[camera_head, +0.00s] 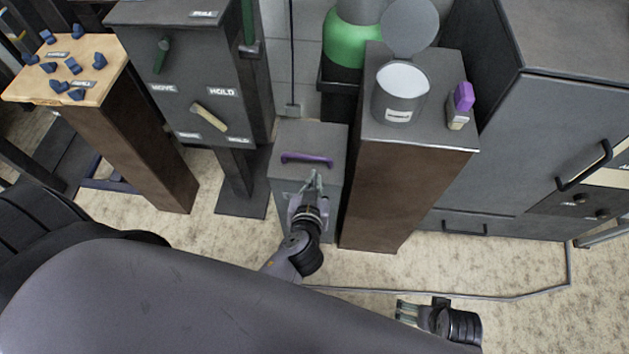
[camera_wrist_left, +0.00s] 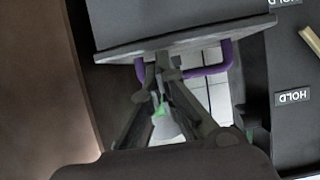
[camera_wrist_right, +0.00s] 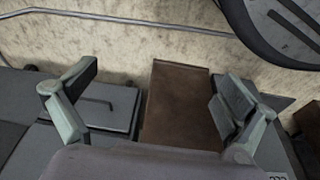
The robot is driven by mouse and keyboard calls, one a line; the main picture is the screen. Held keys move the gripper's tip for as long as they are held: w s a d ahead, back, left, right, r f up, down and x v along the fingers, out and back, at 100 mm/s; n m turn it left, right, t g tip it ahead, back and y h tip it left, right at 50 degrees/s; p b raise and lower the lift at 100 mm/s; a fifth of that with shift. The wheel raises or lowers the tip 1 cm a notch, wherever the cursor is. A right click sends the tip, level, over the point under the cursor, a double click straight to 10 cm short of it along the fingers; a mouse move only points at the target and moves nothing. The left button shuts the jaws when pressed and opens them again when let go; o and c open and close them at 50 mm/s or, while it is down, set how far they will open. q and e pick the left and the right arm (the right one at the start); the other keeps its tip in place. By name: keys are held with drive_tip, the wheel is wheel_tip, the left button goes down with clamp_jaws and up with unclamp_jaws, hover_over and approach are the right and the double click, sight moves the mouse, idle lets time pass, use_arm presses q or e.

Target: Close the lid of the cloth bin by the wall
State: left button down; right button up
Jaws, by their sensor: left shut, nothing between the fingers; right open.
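The grey cloth bin (camera_head: 327,204) stands against the wall between two pedestals. Its grey lid (camera_head: 310,142) lies roughly level across the top, with a purple handle (camera_head: 307,159) upright on it; I cannot tell whether it is fully seated. The left wrist view shows the lid's edge (camera_wrist_left: 185,40) and the purple handle (camera_wrist_left: 226,58) behind my fingers. My left gripper (camera_head: 316,178) is shut and empty at the bin's front upper edge, just below the handle; contact is unclear.
A panel with levers (camera_head: 190,90) is left. A grey cabinet (camera_head: 500,185) stands further right. Open floor lies in front of the pedestals.

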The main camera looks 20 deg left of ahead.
drive_tip(key=w+b+v, duration=0.1)
drive_tip(key=v, duration=0.6)
drive_tip(key=shift+w+r+t+b, duration=0.35)
drive_tip(key=shift+w+r, duration=0.15)
drive_tip(key=shift+w, duration=0.15)
